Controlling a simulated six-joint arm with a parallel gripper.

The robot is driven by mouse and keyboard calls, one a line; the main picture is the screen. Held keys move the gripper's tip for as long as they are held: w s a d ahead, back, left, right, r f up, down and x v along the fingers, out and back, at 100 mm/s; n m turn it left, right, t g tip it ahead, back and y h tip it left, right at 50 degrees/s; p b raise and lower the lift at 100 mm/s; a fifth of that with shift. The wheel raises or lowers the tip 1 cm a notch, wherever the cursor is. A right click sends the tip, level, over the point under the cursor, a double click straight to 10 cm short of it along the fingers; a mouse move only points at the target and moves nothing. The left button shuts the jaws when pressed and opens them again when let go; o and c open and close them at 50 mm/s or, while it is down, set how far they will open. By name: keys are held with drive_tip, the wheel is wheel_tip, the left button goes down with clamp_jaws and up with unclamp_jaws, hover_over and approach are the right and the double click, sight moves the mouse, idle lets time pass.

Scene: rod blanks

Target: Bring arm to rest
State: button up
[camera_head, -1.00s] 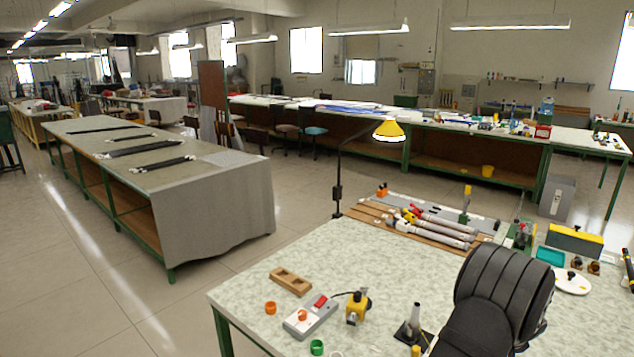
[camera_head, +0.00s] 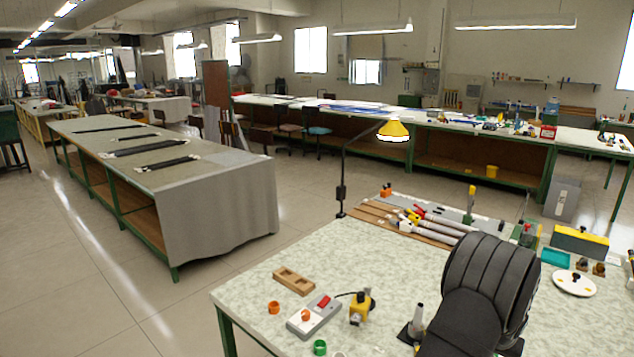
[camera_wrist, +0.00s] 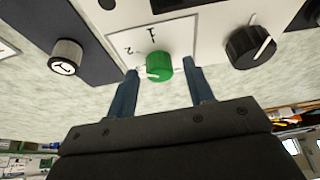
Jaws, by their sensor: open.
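My gripper (camera_wrist: 161,73) shows in the wrist view with its two dark fingers apart and nothing held between them. A green knob (camera_wrist: 158,66) with a white pointer shows between the fingertips, on a white panel (camera_wrist: 185,48) marked 1 and 2. I cannot tell how far the fingertips are from the knob. In the head view my dark, ribbed arm rises over the right part of the speckled workbench (camera_head: 390,275). My gripper is hidden there.
The wrist view also shows a black knob (camera_wrist: 251,46) and a round button (camera_wrist: 66,54).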

drive_tip(key=shift+w+a+m+g+h, duration=0.1)
drive_tip(key=shift+m+g+h, duration=0.2)
drive_tip(key=shift+m, duration=0.75)
drive_tip(key=shift+w+m+g+h, duration=0.1)
drive_tip(key=shift+m+g+h, duration=0.15)
drive_tip(key=shift+m, duration=0.8)
drive_tip(key=shift+v, duration=1.15)
drive_tip(key=shift+o, duration=0.2)
drive_tip(key=o, duration=1.1)
drive_tip(key=w+a+r+n+g, duration=0.1)
drive_tip(key=w+a+r+n, duration=0.1)
drive_tip(key=w+a+r, duration=0.4)
wheel_tip(320, 180, up, 3)
drive_tip(key=shift+w+f, duration=0.15)
drive_tip(key=shift+w, duration=0.15)
drive_tip(key=w+a+r+n+g, duration=0.2)
drive_tip(key=w+a+r, duration=0.2)
drive_tip(key=a+r, duration=0.65)
drive_tip(key=d+x, duration=0.2)
drive_tip(key=x, duration=0.7)
drive_tip(key=shift+s+r, duration=0.25)
drive_tip(key=shift+r, duration=0.15)
